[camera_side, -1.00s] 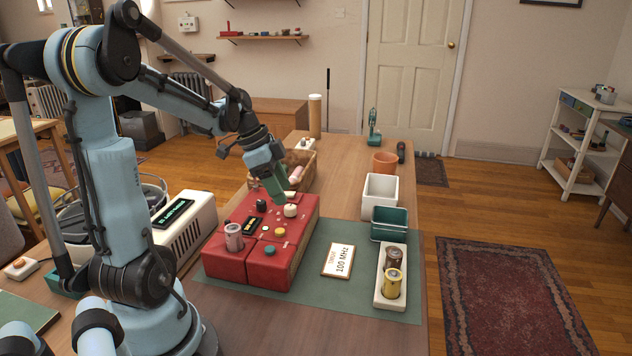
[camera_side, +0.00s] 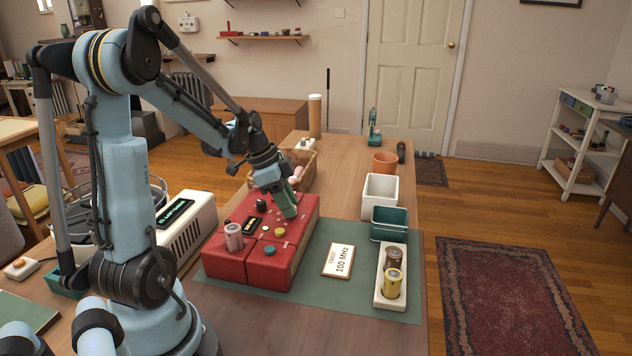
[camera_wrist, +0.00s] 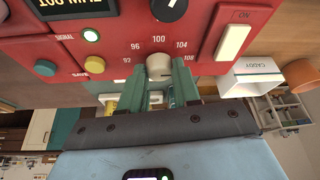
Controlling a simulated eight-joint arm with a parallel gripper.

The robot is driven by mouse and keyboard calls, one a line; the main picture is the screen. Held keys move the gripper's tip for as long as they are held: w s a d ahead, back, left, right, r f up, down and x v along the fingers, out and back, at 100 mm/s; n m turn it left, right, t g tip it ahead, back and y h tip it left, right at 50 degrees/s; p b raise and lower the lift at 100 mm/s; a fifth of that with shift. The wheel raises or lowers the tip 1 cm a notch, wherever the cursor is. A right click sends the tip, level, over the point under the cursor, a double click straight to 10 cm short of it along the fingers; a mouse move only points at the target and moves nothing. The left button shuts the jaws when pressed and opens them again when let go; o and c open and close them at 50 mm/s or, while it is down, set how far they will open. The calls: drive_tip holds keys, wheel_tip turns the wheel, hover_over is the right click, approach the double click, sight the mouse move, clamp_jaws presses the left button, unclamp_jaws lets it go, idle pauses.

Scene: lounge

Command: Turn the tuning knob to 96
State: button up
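The tuning knob (camera_wrist: 159,65) is a cream round knob on the red radio (camera_side: 240,268), with 92, 96, 100, 104 and 108 printed around it. Its pointer setting is not clear. My gripper (camera_wrist: 159,70) has green fingers on both sides of the knob, with a small gap visible at each side, so it looks open. In the side view my gripper (camera_side: 289,212) is down over the radio top and hides the knob. The radio's dark display (camera_wrist: 78,5) is partly cut off and seems to read 100 MHz.
A card (camera_side: 338,260) reading "TARGET 100 MHz" lies on the green mat. A battery tray (camera_side: 381,298) and bins stand to the right.

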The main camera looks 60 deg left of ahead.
drive_tip(key=c, duration=0.3)
drive_tip(key=n+y, duration=0.1)
drive_tip(key=n, duration=0.2)
drive_tip(key=n+y, duration=0.1)
drive_tip(key=n, duration=0.2)
drive_tip(key=shift+d+n+t+y, duration=0.2)
drive_tip(key=shift+n+t+y, duration=0.1)
drive_tip(key=shift+t, duration=0.1)
drive_tip(key=n+y, duration=0.1)
drive_tip(key=n, duration=0.2)
drive_tip(key=n+y, duration=0.1)
drive_tip(key=n, duration=0.2)
drive_tip(key=shift+d+g, duration=0.15)
drive_tip(key=shift+g, duration=0.15)
drive_tip(key=n+g+y, duration=0.1)
drive_tip(key=n, duration=0.3)
drive_tip(key=shift+w, duration=0.1)
drive_tip(key=n+g+y, duration=0.1)
drive_tip(key=n, duration=0.2)
drive_tip(key=shift+w+d+n, duration=0.1)
drive_tip(key=shift+n, duration=0.2)
drive_tip(key=n+g, duration=0.1)
drive_tip(key=n, duration=0.2)
drive_tip(key=n+g, duration=0.1)
drive_tip(key=n, duration=0.2)
drive_tip(key=shift+w+g, duration=0.1)
drive_tip(key=shift+g, duration=0.2)
drive_tip(key=shift+n, duration=0.4)
